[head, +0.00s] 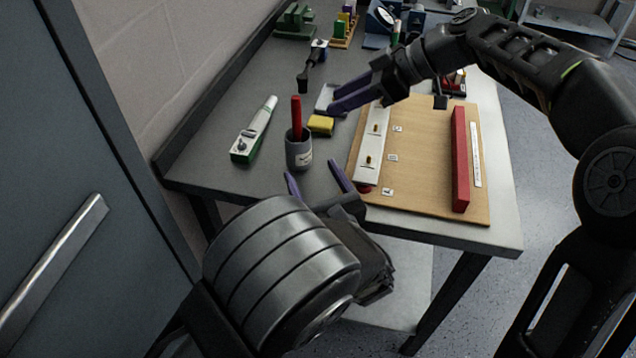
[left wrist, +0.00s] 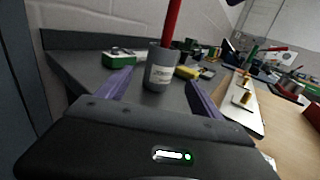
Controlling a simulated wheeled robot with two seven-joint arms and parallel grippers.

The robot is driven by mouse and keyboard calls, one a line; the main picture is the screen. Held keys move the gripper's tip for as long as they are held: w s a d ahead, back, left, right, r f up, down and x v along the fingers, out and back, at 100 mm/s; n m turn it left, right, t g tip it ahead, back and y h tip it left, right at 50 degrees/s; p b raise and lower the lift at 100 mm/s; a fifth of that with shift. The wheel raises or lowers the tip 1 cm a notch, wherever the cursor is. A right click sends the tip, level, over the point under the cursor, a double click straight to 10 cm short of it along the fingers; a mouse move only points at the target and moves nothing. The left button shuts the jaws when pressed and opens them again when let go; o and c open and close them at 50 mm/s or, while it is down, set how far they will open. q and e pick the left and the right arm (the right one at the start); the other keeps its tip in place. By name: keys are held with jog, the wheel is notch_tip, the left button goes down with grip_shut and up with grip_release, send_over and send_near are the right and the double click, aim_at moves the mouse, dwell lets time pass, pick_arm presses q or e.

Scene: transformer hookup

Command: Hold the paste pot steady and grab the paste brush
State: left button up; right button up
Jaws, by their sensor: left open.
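The grey paste pot (head: 299,154) stands upright near the table's front edge, with a pale label on its side. The red-handled paste brush (head: 296,112) stands in it, its lower end hidden inside the pot. My left gripper (head: 315,176) is open and empty, in front of the pot and apart from it. In the left wrist view, the pot (left wrist: 160,70) and brush (left wrist: 172,22) show ahead, between the two purple fingers. My right gripper (head: 332,102) looks open and empty, above the table to the right of and beyond the brush.
A yellow block (head: 321,125) lies right behind the pot. A white-and-green device (head: 254,130) lies to its left. A wooden board (head: 430,185) with a white strip (head: 372,150) and a red bar (head: 460,160) is on the right. Several tools stand at the back.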

aim_at(302, 156)
pick_arm(q)
jog(key=x, duration=0.9)
jog(key=shift+w, duration=0.2)
